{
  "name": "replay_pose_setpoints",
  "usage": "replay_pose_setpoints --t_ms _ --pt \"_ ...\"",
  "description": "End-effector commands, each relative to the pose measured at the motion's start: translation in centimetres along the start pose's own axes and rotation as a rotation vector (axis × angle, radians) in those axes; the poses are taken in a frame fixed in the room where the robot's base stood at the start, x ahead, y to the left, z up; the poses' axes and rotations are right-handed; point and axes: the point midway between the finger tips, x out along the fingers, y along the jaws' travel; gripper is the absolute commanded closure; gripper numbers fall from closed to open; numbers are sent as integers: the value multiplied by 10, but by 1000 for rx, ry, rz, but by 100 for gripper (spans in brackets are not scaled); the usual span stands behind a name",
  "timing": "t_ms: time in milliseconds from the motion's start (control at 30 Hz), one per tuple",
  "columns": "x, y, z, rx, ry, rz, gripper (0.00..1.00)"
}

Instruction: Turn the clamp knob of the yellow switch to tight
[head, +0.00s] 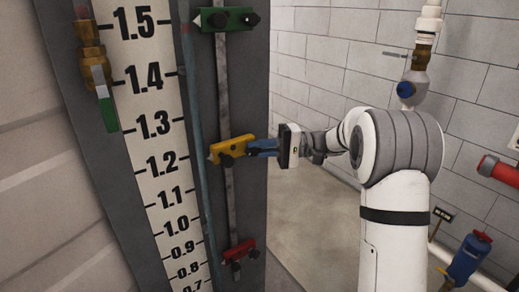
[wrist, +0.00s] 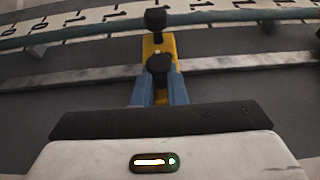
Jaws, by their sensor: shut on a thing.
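The yellow switch (head: 231,147) is clamped on a vertical metal rail beside the scale, near the 1.2 mark. In the wrist view the yellow switch (wrist: 151,46) lies across the rail and has a far black knob (wrist: 156,19) and a near black knob (wrist: 159,63). My gripper (head: 254,147) reaches in from the right with blue fingers. In the wrist view my gripper (wrist: 160,88) has one finger on each side of the near knob, shut on it. The fingers partly hide that end of the switch. The knob's tightness cannot be told.
A green switch (head: 228,19) sits above on the same rail (head: 228,100), and a red one (head: 240,250) below. A thin pipe (head: 194,110) runs between the scale (head: 150,100) and rail. A brass valve (head: 93,60) is at the left. Open floor lies right of the panel.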

Motion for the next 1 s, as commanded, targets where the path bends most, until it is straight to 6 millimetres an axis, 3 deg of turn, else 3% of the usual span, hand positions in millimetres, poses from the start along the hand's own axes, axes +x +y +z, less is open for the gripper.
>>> replay_pose_setpoints --t_ms 200,233,467,767,1000 --pt "0 0 0 0 1 1 100" --pt "0 0 0 0 1 1 87" --pt "0 0 0 0 0 1 68" --pt "-4 1 0 -1 1 1 67" --pt "-40 2 -2 -1 4 1 67"
